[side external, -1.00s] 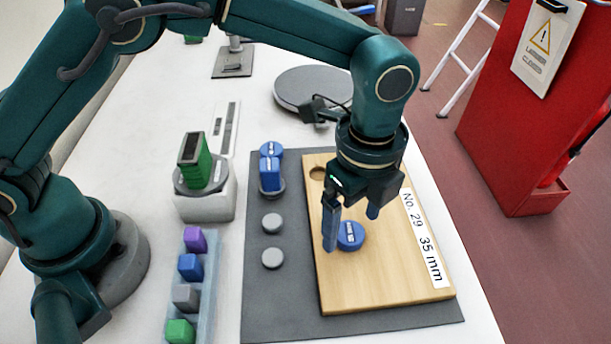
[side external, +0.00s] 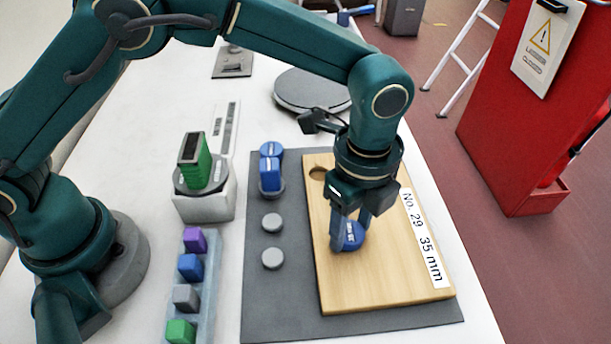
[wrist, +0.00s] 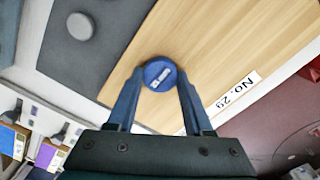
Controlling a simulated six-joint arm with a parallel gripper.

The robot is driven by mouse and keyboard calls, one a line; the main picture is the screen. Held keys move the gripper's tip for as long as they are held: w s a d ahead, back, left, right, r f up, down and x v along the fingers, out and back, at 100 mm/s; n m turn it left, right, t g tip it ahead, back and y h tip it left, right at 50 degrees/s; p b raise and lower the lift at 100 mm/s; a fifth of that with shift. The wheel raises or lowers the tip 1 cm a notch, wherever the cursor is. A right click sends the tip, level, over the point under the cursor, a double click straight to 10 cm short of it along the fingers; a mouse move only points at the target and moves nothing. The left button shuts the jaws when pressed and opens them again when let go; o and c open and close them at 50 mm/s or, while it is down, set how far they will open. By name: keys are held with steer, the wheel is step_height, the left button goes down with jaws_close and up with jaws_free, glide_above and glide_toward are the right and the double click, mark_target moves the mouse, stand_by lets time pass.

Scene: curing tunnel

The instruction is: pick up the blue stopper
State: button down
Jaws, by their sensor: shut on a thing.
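The blue stopper (side external: 353,236) is a round blue piece with a small white label on top, on the wooden board (side external: 375,285). My gripper (side external: 350,240) is lowered over it, with a finger on either side. In the wrist view the stopper (wrist: 159,74) lies between the two blue fingertips (wrist: 160,78), which are shut on it. It looks still at board level; whether its underside touches the board is hidden. The board has a round hole (side external: 317,174) at its far left corner and a white label reading "No. 29 35 mm" (side external: 424,240).
Left of the board, the dark mat holds another blue piece (side external: 270,172) and two grey discs (side external: 272,221). A rack with several coloured blocks (side external: 206,285) and a scale-like stand with a green block (side external: 204,205) stand further left. A grey round plate (side external: 310,92) lies behind.

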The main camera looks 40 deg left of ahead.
mark_target(348, 229)
steer(key=shift+r, duration=0.65)
steer(key=r, duration=0.3)
steer(key=shift+w+a+r, duration=0.1)
steer(key=shift+a, duration=0.2)
steer(key=w+a+r, duration=0.2)
steer(key=a+r, duration=0.8)
steer(key=r, duration=0.1)
steer(key=shift+w+a+r, duration=0.15)
steer(key=shift+a+r, duration=0.05)
steer(key=shift+a, duration=0.2)
